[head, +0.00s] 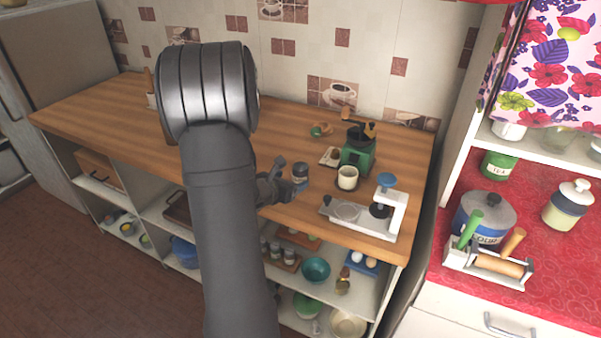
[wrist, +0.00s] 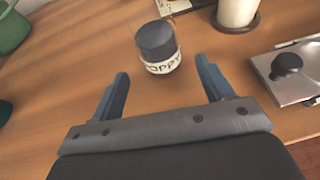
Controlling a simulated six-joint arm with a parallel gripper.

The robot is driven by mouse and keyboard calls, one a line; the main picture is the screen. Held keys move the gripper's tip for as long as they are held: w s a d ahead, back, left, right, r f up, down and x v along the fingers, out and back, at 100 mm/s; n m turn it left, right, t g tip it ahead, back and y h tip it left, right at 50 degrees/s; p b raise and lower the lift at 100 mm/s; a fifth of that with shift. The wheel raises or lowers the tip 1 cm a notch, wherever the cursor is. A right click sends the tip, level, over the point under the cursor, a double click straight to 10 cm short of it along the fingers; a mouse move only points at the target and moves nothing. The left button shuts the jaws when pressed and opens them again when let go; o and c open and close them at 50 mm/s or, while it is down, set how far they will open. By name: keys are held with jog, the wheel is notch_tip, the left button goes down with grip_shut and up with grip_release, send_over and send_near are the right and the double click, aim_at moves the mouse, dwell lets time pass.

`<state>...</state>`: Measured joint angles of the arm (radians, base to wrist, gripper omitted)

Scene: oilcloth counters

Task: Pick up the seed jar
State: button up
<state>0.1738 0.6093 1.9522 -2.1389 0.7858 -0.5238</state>
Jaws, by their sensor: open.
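The seed jar (head: 300,172) stands upright on the wooden counter, small, with a dark lid and a pale band. In the wrist view the jar (wrist: 158,48) shows a label with letters that read like "OPPY". My gripper (head: 284,181) is low over the counter, just left of the jar. In the wrist view my gripper (wrist: 163,72) is open and empty, with its two fingers apart. The jar stands just beyond the fingertips, roughly centred on the gap. I cannot tell whether any finger touches it.
A cream cup (head: 347,178) and a green grinder (head: 357,154) stand right of the jar. The counter left of my arm (head: 100,103) is largely clear. Open shelves below hold bowls and jars.

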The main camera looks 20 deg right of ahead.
aim_at(295, 177)
jog(key=shift+x, duration=2.65)
jog(key=shift+r, duration=0.1)
jog(key=c, duration=1.1)
jog(key=shift+c, duration=0.2)
jog(key=shift+r, duration=0.1)
